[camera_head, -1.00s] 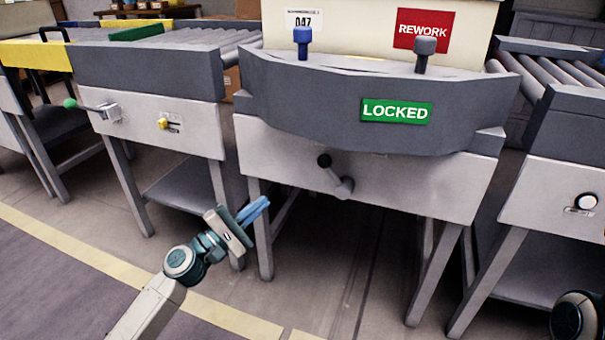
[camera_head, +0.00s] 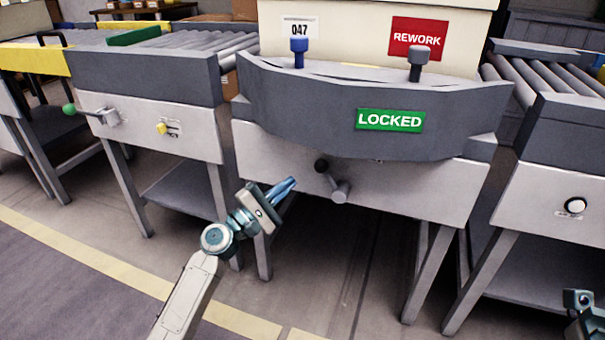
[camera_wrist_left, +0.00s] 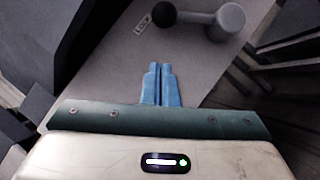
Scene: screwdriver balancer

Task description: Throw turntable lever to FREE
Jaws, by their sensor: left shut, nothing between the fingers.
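The turntable (camera_head: 370,103) stands in the middle with a green LOCKED sign (camera_head: 390,120) on its curved front. Its lever (camera_head: 331,181) has a black knob at the upper left and a grey hub at the lower right, on the pale front panel. My left gripper (camera_head: 290,183) is shut and empty, a little left of the lever and apart from it. In the left wrist view the blue fingertips (camera_wrist_left: 161,68) are together, and the lever (camera_wrist_left: 196,20) lies beyond them, up and right. Part of my right arm shows at the lower right edge; its fingers are not clear.
A cream box (camera_head: 370,35) with a REWORK label sits on the turntable, behind blue (camera_head: 299,50) and grey (camera_head: 418,62) posts. Roller conveyors flank it. The left one has a yellow knob (camera_head: 163,128) and a green-tipped lever (camera_head: 92,112). Open floor lies in front.

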